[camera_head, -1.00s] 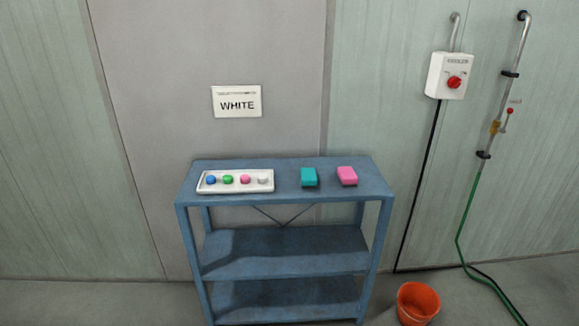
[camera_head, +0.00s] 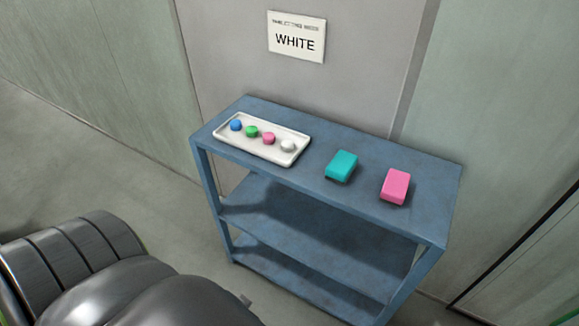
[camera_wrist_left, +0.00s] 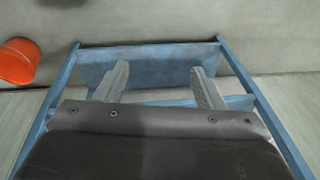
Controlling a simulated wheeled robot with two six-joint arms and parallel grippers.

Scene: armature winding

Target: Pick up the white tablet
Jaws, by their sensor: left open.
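The white tablet (camera_head: 288,146) lies at the right end of a white tray (camera_head: 228,137) on the top of a blue shelf unit. Blue (camera_head: 236,125), green (camera_head: 252,132) and pink (camera_head: 269,138) tablets lie in a row to its left in the same tray. My left gripper (camera_wrist_left: 160,78) shows in the left wrist view with its two fingers apart and nothing between them. The blue shelf frame is beyond the fingers; the tablets do not show in that view. My right gripper is in neither view.
A teal block (camera_head: 341,166) and a pink block (camera_head: 396,187) sit right of the tray on the shelf unit (camera_head: 300,187). A sign reading WHITE (camera_head: 297,37) is on the wall behind. An orange bucket (camera_wrist_left: 18,62) shows in the wrist view.

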